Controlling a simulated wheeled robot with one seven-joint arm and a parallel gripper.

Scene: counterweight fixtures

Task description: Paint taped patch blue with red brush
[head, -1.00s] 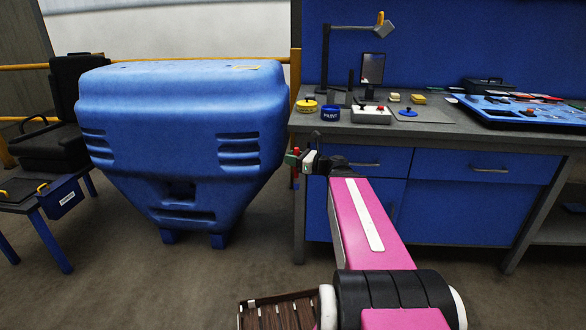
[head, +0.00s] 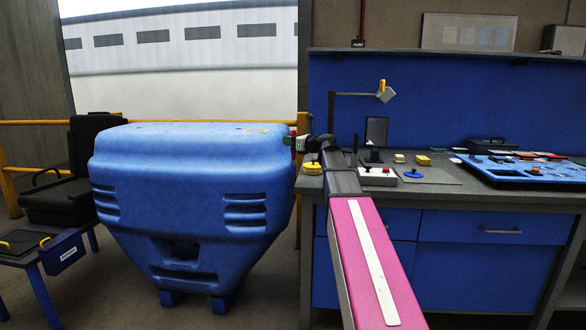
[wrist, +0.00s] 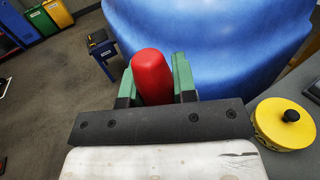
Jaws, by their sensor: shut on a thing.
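My gripper (head: 291,142) is raised beside the right end of the big blue counterweight (head: 190,170). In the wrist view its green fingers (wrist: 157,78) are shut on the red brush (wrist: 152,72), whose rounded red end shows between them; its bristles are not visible. A small yellowish mark (head: 256,130) lies on the counterweight's top near the right end; I cannot tell if it is the taped patch. The blue paint tin is hidden from the head camera now. A yellow tin (head: 312,168) with a black knob stands on the bench, at right in the wrist view (wrist: 285,128).
The grey bench (head: 470,190) holds a control box (head: 378,177), a lamp (head: 384,93) and a blue tool board (head: 525,168). A black chair (head: 65,200) and a low blue table (head: 40,262) stand at left. A yellow rail (head: 25,168) runs behind.

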